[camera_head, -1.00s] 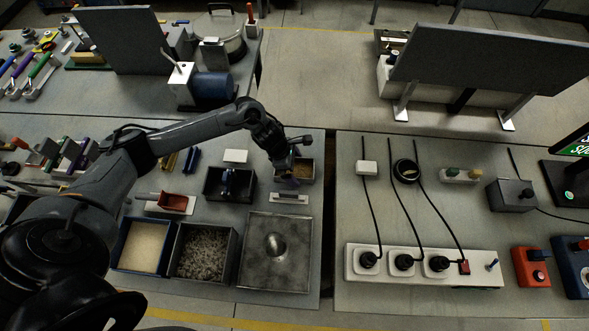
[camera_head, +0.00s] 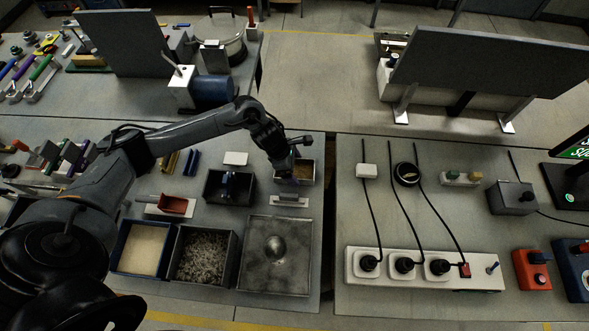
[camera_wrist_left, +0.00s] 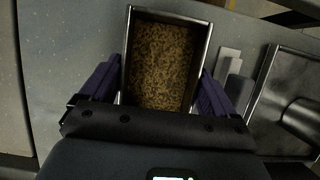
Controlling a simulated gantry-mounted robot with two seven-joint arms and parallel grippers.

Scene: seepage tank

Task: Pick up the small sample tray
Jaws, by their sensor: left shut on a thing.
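The small sample tray (camera_head: 314,173) is a dark rectangular box holding brown granules, near the right edge of the left table. In the left wrist view the tray (camera_wrist_left: 127,45) fills the top middle, with its thin metal rim showing. My left gripper (camera_head: 289,180) is at the tray's near left side in the head view. In the left wrist view the purple fingers of the gripper (camera_wrist_left: 158,80) lie along both side walls, shut on the tray. Whether the tray is clear of the table cannot be told. My right gripper is not in view.
A white block with a metal strip (camera_head: 289,201) lies just in front of the tray. A dark box (camera_head: 212,187) stands to its left. A square metal pan (camera_head: 260,275) is nearer me. A gap separates this table from the right one, which holds a power strip (camera_head: 425,270).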

